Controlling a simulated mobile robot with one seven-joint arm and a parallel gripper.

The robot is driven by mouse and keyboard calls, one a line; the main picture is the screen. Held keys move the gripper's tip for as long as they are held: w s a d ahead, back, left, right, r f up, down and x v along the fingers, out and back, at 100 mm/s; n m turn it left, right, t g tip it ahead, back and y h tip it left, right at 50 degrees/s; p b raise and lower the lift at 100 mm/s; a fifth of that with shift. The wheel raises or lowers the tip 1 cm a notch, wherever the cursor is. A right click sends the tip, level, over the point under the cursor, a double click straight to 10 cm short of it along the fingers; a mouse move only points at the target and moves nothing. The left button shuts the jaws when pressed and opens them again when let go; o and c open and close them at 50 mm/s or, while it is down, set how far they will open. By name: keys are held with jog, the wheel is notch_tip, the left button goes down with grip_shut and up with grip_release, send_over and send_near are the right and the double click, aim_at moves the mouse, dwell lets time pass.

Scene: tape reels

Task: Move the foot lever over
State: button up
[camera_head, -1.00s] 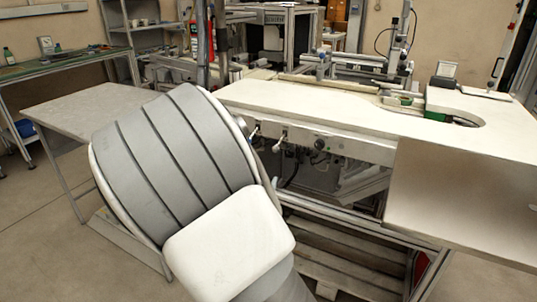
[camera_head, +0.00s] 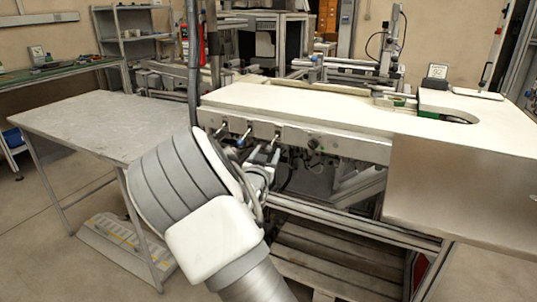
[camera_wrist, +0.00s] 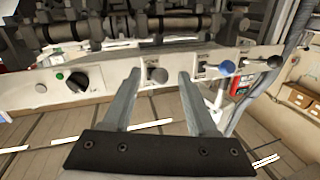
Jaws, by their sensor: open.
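A row of small levers sits on the front panel under the white worktop. The grey-knobbed lever (camera_wrist: 158,75) shows between the fingertips of my gripper (camera_wrist: 160,73) in the wrist view. My gripper is open, one finger on each side of that knob; I cannot tell if either touches it. The blue-knobbed lever (camera_wrist: 227,68) and a dark-knobbed lever (camera_wrist: 274,62) are to its right in the wrist view. In the head view the blue one (camera_head: 243,138) is left of my gripper. No readable label shows which is the foot lever.
A black rotary knob (camera_wrist: 77,77) and a green button (camera_wrist: 60,76) are on the same panel. The white worktop (camera_head: 300,105) overhangs it. A grey side table (camera_head: 100,122) stands left, and a wooden pallet (camera_head: 335,258) lies below. A vertical pole stands by the panel's left end.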

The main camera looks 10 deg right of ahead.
aim_at(272, 144)
jog(key=shift+x, duration=1.15)
grip_shut()
dwell(0.6)
